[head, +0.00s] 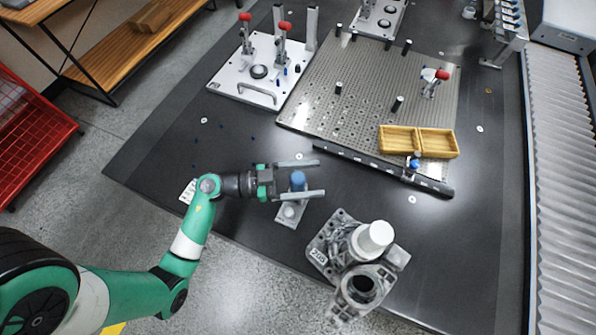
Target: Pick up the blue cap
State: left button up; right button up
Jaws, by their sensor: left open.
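A blue cap (298,179) shows between the two fingers of my left gripper (318,178). The gripper is open, with one finger on the far side of the cap and one on the near side. I cannot tell whether either finger touches it. Below the near finger is a small grey block (289,213) with a light round part; whether the cap stands on it is hidden. Another small blue item (414,163) is by the black bar, away from the gripper. My right gripper is not in view.
A grey metal casting (360,285) with a white cylinder (376,237) stands to the lower right. A perforated plate (350,80) with yellow trays (437,153) lies behind a long black bar (380,170). A white clamp fixture (240,90) stands at the back left. The dark table (170,150) is mostly clear at left.

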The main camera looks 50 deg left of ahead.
pick_arm(q)
grip_shut()
notch_tip(320, 180, up, 10)
jog(key=p, duration=0.7)
jog(key=shift+p, duration=0.35)
